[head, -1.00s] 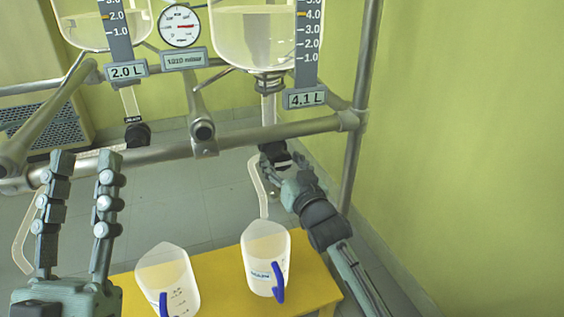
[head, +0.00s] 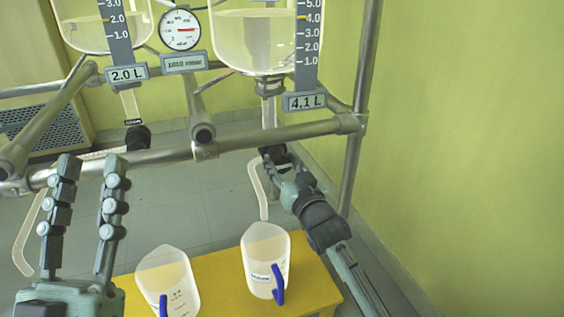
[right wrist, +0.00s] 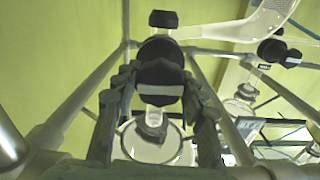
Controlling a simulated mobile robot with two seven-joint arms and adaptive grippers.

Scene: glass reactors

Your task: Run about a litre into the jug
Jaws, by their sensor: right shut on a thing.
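The right glass reactor (head: 252,42) holds clear liquid, and its label (head: 304,101) reads 4.1 L. A black valve knob (right wrist: 160,82) sits on its bottom outlet. My right gripper (head: 277,165) is shut on this knob, with a finger on each side in the right wrist view. A pale bent outlet tube (head: 258,188) hangs from the valve and ends just above the right jug (head: 262,245). This jug is translucent with a blue handle and stands upright on a yellow stool. Any liquid in it is hard to make out. My left gripper (head: 92,162) is open and empty, raised at the left.
A second jug (head: 160,275) stands left on the yellow stool (head: 222,285). The left reactor (head: 100,28) reads 2.0 L and has its own black valve (head: 137,138). Metal frame rails (head: 250,140) cross in front. A round gauge (head: 180,30) hangs between the reactors.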

